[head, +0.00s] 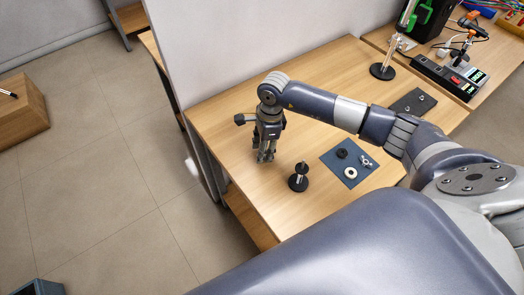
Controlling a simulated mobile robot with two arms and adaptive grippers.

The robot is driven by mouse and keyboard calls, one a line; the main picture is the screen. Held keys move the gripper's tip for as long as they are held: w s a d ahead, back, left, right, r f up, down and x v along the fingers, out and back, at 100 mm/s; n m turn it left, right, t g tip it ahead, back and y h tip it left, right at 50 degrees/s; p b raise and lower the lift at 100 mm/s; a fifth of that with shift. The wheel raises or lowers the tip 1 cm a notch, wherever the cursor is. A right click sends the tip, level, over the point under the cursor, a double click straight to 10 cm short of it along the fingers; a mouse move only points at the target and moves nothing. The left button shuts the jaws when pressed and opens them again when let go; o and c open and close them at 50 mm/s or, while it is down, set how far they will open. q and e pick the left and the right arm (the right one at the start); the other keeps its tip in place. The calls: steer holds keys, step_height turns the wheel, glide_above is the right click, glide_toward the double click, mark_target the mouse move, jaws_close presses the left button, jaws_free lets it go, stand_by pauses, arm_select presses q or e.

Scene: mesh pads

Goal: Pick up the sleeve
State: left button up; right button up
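My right gripper (265,156) points straight down above the left part of the wooden table, with its fingers close together; I cannot tell whether it is open or shut, and no held thing shows. A small dark blue mat (341,177) lies right of it. On it are a black ring (342,153), a cream ring (350,173) and a small metal fitting (366,162). A black stand with a pale post (299,177) is upright between gripper and mat. Which of these is the sleeve I cannot tell for sure. My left gripper is not in view.
The wooden table (235,110) is clear behind and left of my gripper. A dark plate with small metal parts (413,102) lies at the back right. A round-based stand (383,71) and a black box with displays (450,77) are farther back.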

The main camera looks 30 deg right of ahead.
steer(key=shift+f, duration=0.2)
steer(key=c, duration=0.8)
steer(key=shift+r, duration=0.1)
